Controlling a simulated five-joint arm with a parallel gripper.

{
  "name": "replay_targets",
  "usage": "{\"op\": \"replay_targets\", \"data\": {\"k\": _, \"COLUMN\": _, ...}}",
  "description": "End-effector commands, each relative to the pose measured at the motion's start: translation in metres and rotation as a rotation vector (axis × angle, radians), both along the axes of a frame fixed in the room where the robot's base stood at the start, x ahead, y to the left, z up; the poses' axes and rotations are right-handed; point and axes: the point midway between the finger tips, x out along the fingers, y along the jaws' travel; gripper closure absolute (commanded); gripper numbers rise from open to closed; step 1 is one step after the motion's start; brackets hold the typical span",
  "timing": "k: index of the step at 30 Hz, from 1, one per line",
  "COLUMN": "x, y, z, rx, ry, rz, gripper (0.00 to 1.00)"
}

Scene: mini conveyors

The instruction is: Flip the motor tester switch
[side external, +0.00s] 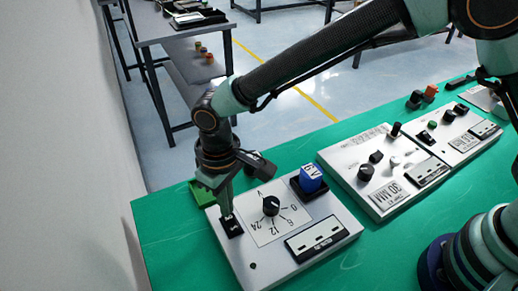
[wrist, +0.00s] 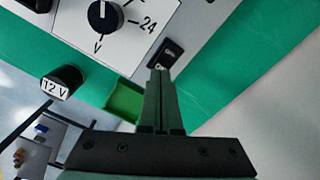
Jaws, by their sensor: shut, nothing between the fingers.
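The motor tester is a light grey box (side external: 332,244) at the front of the green bench. Its black rocker switch (side external: 232,231) sits at the left end of the panel. The switch also shows in the wrist view (wrist: 165,54), with white lettering partly covered by my fingertips. My gripper (side external: 226,209) points down at the switch, its fingers together and empty. In the wrist view my fingertips (wrist: 160,74) lie right at the near end of the switch. I cannot tell whether they touch it. The switch's position is unclear.
A black dial (side external: 270,205) with voltage marks sits beside the switch, and a blue block (side external: 311,178) stands in a black holder. A small green tray (wrist: 126,99) lies just beside the tester. Other control boxes (side external: 384,198) stand to the right.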

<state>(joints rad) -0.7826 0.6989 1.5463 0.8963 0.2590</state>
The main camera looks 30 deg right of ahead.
Motion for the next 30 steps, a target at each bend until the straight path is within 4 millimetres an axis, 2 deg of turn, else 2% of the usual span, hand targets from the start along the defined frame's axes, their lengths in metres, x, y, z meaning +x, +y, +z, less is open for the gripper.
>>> {"op": "replay_targets", "data": {"k": 30, "x": 0.0001, "y": 0.0, "z": -0.006, "rx": 0.0, "ry": 0.0, "rz": 0.0, "gripper": 1.0}}
